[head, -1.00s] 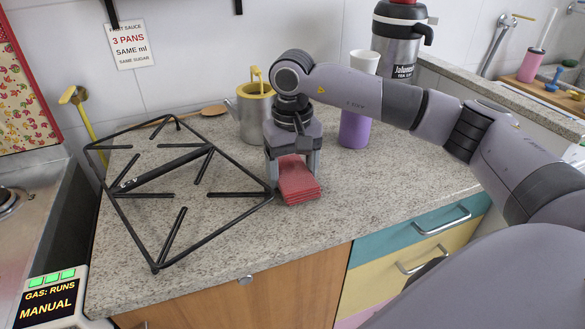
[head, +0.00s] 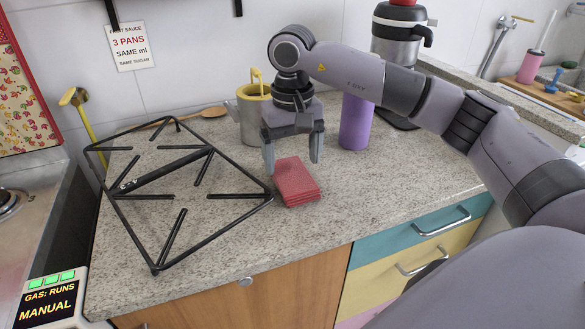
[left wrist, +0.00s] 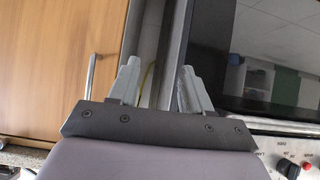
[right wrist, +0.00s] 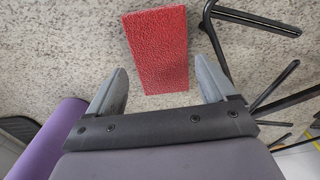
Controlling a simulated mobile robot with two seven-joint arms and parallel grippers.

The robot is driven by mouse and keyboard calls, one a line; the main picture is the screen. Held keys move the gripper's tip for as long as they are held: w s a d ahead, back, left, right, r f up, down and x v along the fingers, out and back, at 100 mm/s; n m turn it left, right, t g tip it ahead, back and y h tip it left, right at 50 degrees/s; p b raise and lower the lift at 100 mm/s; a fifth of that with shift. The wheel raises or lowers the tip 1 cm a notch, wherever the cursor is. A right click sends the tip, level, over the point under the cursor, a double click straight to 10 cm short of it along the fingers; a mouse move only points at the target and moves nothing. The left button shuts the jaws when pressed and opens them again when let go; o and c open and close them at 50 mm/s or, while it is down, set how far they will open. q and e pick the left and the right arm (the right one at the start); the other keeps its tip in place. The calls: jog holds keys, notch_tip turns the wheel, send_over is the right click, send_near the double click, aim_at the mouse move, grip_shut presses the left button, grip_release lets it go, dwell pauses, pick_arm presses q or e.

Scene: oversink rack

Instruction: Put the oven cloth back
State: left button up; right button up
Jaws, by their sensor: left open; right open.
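The folded red cloth (head: 296,183) lies flat on the speckled counter, just right of the black pan grate. It also shows in the right wrist view (right wrist: 157,50), beyond and between the fingertips. My right gripper (head: 293,168) is open and empty, above and slightly behind the cloth, apart from it. My left gripper (left wrist: 157,75) is open and empty in the left wrist view, in front of a wooden cabinet door and a dark oven front. It is not in the head view.
The black grate (head: 187,197) covers the counter's left part. A wooden spoon (head: 212,112) lies at the back. The counter right of the cloth is clear.

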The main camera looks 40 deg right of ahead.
aim_at(292, 174)
notch_tip(292, 174, up, 8)
dwell(0.8)
